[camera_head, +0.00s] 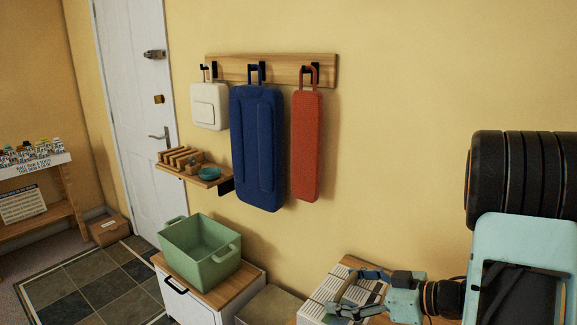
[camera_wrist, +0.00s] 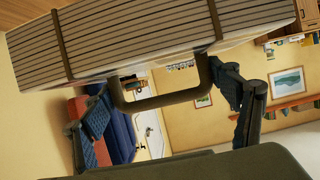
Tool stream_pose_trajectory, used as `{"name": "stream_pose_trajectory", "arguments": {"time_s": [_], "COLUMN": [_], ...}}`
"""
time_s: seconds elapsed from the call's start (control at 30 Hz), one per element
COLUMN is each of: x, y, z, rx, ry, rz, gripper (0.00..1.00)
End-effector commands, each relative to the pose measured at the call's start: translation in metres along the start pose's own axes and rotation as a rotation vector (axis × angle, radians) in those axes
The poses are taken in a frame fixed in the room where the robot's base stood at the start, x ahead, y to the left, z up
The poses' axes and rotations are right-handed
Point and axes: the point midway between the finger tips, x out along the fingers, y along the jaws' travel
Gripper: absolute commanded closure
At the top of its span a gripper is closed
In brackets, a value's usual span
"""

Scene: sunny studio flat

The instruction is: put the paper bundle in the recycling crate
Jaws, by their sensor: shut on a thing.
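The paper bundle (camera_head: 330,290) is a pale, layered stack with dark bands at the lower right of the head view, over a wooden top. In the wrist view the bundle (camera_wrist: 150,35) fills the top, with a dark loop handle on the near side. My gripper (camera_head: 358,292) is at the bundle's right side. In the wrist view my gripper (camera_wrist: 163,103) has a finger at each side of the handle and is shut on the bundle. A green crate (camera_head: 212,272) with handles, seemingly the recycling crate, stands open on a low white cabinet. Its floor is hidden.
The white cabinet (camera_head: 190,303) has a wooden top. A low box (camera_head: 268,306) stands between it and the bundle. Above, a small shelf (camera_head: 195,177) holds a teal bowl, and white, blue and red bags hang from a hook rail (camera_head: 285,70). A door (camera_head: 135,110) is at left.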

Motion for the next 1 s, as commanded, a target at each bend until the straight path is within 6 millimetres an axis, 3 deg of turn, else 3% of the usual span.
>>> {"name": "stream_pose_trajectory", "arguments": {"time_s": [0.03,0.5,1.0], "x": [-0.005,-0.021,-0.025], "y": [0.001,0.001,0.000], "z": [-0.011,-0.050,-0.058], "rx": [0.000,0.001,-0.003], "ry": [0.003,0.003,0.005], "rz": [0.001,-0.001,0.001], "gripper": [0.63,0.63,0.63]}}
